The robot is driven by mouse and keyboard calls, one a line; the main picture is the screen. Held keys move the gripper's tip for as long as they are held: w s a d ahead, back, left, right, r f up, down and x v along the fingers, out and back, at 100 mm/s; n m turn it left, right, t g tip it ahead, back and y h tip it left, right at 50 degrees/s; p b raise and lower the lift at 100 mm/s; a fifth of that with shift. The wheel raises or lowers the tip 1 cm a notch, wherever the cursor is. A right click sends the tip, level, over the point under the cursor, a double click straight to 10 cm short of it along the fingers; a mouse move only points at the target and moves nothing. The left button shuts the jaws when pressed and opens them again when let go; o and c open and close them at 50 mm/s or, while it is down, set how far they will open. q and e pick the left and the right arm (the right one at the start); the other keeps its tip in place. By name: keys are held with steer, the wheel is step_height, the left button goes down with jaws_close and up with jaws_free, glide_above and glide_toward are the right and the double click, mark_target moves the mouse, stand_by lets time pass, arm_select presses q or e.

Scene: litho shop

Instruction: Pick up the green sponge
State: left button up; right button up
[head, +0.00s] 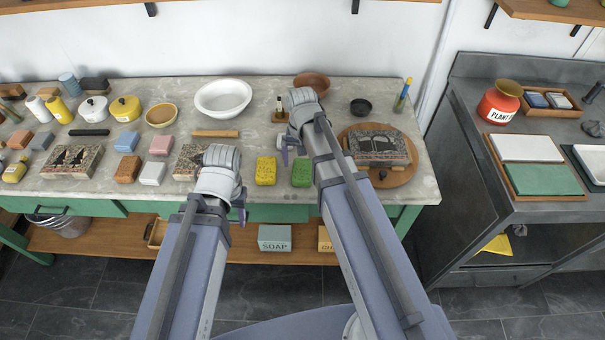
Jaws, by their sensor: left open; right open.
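The green sponge (301,173) lies near the front edge of the grey worktop, just right of a yellow sponge (265,171). My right gripper (284,148) is open and seems empty, above the worktop and behind the two sponges in the picture. My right arm passes close along the green sponge's right side. My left gripper (239,210) is open and seems empty, at the worktop's front edge, left of and nearer than the sponges. Both grippers' fingers are mostly hidden behind their wrists.
Blue, pink, white and brown blocks (127,168) lie left of my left gripper. A white basin (223,97) stands at the back. A stone slab (378,147) on a round wooden board (402,177) lies right of my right arm. Some worktop between basin and sponges is bare.

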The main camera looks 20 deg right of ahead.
mark_target(302, 169)
steer(key=f+b, duration=0.4)
steer(key=f, duration=0.1)
steer(key=shift+w+d+b, duration=0.15)
steer(key=shift+w+b, duration=0.1)
steer(key=shift+b, duration=0.1)
steer(key=c, duration=1.2)
steer(key=shift+c, duration=0.2)
steer(key=shift+r, duration=0.1)
step_height(302, 169, up, 10)
steer(key=p, duration=1)
